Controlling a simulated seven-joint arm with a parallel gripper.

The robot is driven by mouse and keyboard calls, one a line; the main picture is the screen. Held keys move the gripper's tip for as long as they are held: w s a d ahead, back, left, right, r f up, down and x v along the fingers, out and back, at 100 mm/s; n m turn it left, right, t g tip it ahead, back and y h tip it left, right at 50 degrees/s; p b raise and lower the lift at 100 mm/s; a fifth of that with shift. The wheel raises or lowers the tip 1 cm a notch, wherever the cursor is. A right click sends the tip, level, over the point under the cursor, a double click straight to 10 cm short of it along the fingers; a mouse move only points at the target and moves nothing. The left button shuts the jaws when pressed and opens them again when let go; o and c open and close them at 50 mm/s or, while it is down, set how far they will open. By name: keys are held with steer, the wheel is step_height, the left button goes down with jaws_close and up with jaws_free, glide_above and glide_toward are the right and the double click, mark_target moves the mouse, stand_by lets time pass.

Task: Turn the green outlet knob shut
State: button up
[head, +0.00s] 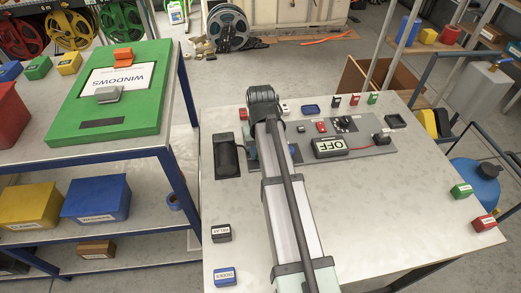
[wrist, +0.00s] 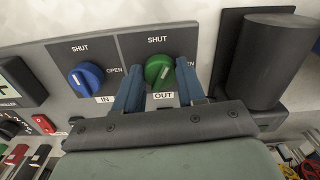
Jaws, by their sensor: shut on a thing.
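The green outlet knob (wrist: 159,71) sits on a grey panel square in the wrist view, with "SHUT" above it and "OUT" below. The knob's lower part is close between the fingers. In the head view my arm hides the knob and the fingertips.
A blue "IN" knob (wrist: 86,76) is left of the green one. A dark cylinder (wrist: 268,60) stands close on the right.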

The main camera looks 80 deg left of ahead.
steer(key=n, duration=0.5)
steer(key=shift+n, duration=0.3)
steer(key=shift+w, duration=0.1)
stand_by(0.4)
steer(key=o, duration=1.1)
steer(key=shift+c, duration=0.2)
steer(key=shift+r, duration=0.1)
step_height(320, 180, up, 14)
steer(key=shift+f, duration=0.2)
